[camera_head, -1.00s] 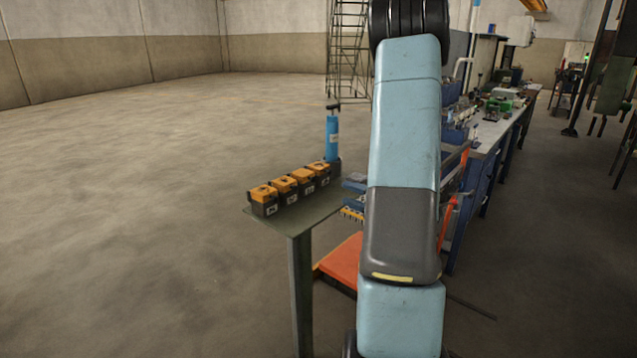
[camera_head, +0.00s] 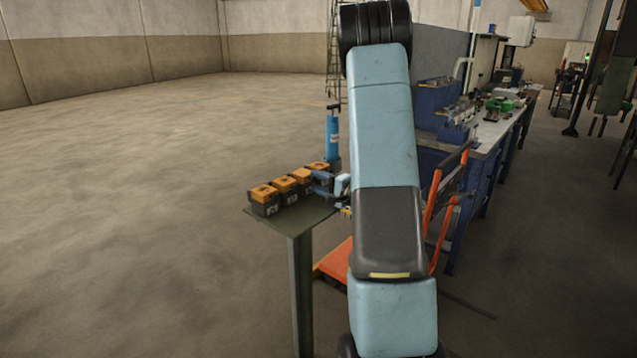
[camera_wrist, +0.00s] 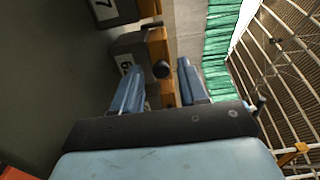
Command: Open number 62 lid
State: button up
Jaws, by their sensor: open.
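A row of black boxes with orange lids stands on the small green table (camera_head: 312,219); their labels are too small to read in the head view. In the wrist view, a box (camera_wrist: 124,48) bears a turned label that seems to start with 6; its second digit is unclear. Its orange lid (camera_wrist: 157,48) looks shut, with a dark round knob (camera_wrist: 161,69) in front of the fingers. My gripper (camera_wrist: 159,66) is open, its two blue fingers on either side of the knob in the picture; contact cannot be told. In the head view my gripper (camera_head: 324,183) is beside the row's far end.
Another box (camera_wrist: 112,12) with a label showing a 7 is at the wrist view's upper left. A blue cylinder (camera_head: 332,138) stands behind the row. An orange cart (camera_head: 337,263) and a long workbench (camera_head: 488,135) are to the right. The floor at left is clear.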

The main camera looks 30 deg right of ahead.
jog(key=shift+w+a, duration=0.15)
jog(key=shift+w, duration=0.25)
grip_shut()
dwell(0.4)
